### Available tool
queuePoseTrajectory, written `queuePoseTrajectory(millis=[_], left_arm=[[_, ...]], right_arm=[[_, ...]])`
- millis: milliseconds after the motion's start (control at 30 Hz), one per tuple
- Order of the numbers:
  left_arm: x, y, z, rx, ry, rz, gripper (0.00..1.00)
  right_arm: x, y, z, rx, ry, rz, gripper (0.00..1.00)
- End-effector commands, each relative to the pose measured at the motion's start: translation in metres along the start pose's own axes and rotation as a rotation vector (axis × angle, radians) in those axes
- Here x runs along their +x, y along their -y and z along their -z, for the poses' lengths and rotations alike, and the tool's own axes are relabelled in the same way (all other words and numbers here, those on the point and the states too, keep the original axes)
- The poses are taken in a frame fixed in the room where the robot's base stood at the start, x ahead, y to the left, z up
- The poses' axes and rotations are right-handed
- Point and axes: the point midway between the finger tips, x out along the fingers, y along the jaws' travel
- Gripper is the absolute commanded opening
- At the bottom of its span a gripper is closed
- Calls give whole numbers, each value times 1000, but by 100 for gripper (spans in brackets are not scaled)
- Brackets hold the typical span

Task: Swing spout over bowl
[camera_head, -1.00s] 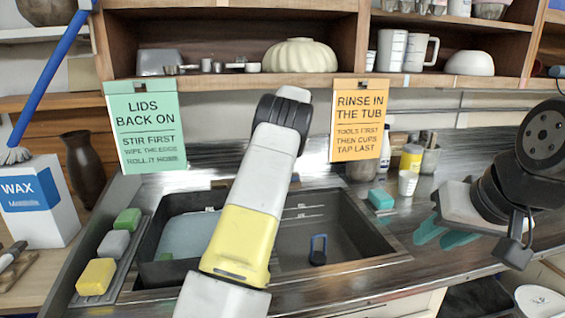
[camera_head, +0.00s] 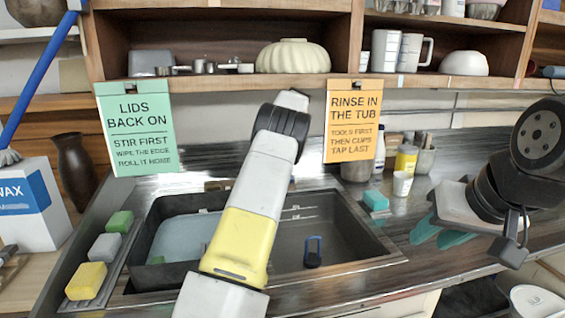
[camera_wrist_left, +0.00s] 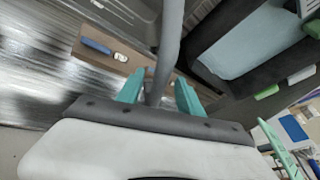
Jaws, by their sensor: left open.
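The grey spout (camera_wrist_left: 171,40) shows in the left wrist view as a tube running down between the two teal fingers of my left gripper (camera_wrist_left: 158,94). The fingers are open on either side of it; whether either touches it, I cannot tell. In the head view my left arm hides that gripper and the spout. The sink has a left bowl (camera_head: 150,222) with a light blue surface in it, which also shows right of the spout in the left wrist view (camera_wrist_left: 245,48). The dark right bowl (camera_head: 345,235) holds a blue-handled item. My right gripper (camera_head: 438,234) is open and empty over the right counter.
Green, grey and yellow blocks (camera_head: 86,281) lie on a tray left of the sink. Two signs hang from the shelf (camera_head: 220,84). A wax box (camera_head: 30,205) stands far left.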

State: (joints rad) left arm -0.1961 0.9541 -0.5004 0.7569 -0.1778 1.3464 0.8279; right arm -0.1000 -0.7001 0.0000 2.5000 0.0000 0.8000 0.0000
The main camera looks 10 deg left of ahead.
Motion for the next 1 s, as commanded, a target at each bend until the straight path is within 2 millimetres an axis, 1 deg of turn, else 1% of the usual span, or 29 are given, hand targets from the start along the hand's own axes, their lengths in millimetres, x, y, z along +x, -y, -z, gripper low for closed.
queuePoseTrajectory(millis=[267, 367, 600, 700, 833, 1000], left_arm=[[-2, 0, 0, 0, 0, 1, 43], [-13, 0, 0, 0, -1, 0, 43], [-54, 0, 1, 0, -2, -1, 43], [-67, -1, 1, 0, -1, 0, 43], [-76, 0, 0, 0, 0, 1, 43], [-78, 0, 0, 0, 0, 1, 43]], right_arm=[[0, 0, 0, 0, 0, 0, 33], [0, 0, 0, 0, 0, 0, 33], [0, 0, 0, 0, 0, 0, 33], [0, 0, 0, 0, 0, 0, 33], [0, 0, 0, 0, 0, 0, 33], [0, 0, 0, 0, 0, 0, 33]])
